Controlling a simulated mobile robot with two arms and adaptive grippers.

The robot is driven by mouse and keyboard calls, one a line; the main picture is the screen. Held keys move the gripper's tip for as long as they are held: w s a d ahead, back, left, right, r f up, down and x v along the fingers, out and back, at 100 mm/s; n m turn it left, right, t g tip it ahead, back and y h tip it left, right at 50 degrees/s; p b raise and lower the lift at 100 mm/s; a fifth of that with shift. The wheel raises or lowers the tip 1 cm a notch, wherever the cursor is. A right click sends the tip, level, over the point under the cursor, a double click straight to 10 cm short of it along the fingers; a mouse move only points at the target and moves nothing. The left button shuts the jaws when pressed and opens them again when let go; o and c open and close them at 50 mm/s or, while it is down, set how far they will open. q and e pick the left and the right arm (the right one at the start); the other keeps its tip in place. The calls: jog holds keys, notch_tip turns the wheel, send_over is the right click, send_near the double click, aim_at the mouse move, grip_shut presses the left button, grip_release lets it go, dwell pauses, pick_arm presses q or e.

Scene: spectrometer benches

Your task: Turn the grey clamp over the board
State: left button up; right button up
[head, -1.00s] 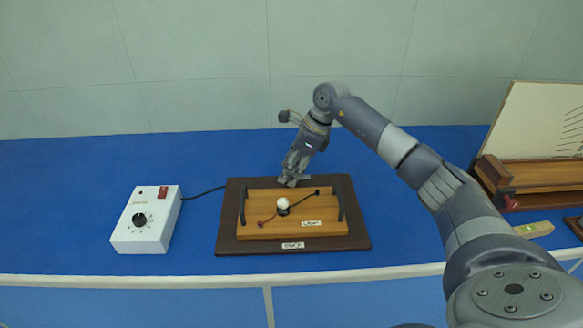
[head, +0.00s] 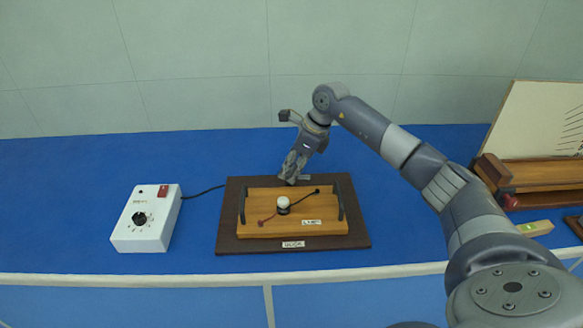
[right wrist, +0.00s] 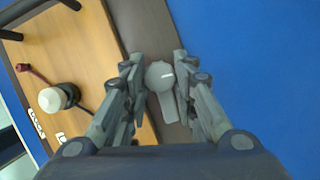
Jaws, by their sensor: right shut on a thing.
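The grey clamp (right wrist: 160,76) sits on the dark base's strip at the far side of the wooden board (head: 270,226). It has a round head and a lever that runs along the strip in the right wrist view, not over the board. My right gripper (head: 290,180) reaches down to it from behind the board. In the right wrist view my right gripper (right wrist: 158,72) has one finger on each side of the clamp's head and is shut on it. In the head view the fingers hide most of the clamp. My left gripper is not in view.
The dark base (head: 226,228) carries the board, which has a white-topped post (head: 283,203), red and black leads and two dark side bars. A white control box (head: 147,220) stands at the left, with a cable to the base. Wooden apparatus (head: 535,175) stands at the right.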

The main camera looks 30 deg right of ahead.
jog(key=m+t+h, duration=0.1)
jog(key=m, duration=0.3)
jog(key=shift+a, duration=0.1)
jog(key=m+h, duration=0.1)
jog(key=m, duration=0.3)
jog(key=shift+a+h+b, duration=0.1)
jog(key=shift+h+b, duration=0.2)
jog(key=shift+h, duration=0.1)
jog(key=m, duration=0.2)
jog(key=m+h+b, duration=0.1)
jog(key=m, duration=0.1)
jog(key=shift+a+h, duration=0.15)
jog(key=shift+h, duration=0.15)
jog(key=shift+r+m+g+h+b, duration=0.1)
jog(key=shift+m+g+h+b, duration=0.25)
jog(key=shift+m, duration=0.85)
jog(key=shift+m+g+h+b, duration=0.2)
jog(key=shift+m+h, duration=0.25)
jog(key=shift+m, duration=0.75)
jog(key=o, duration=1.1)
jog(key=shift+c, duration=0.2)
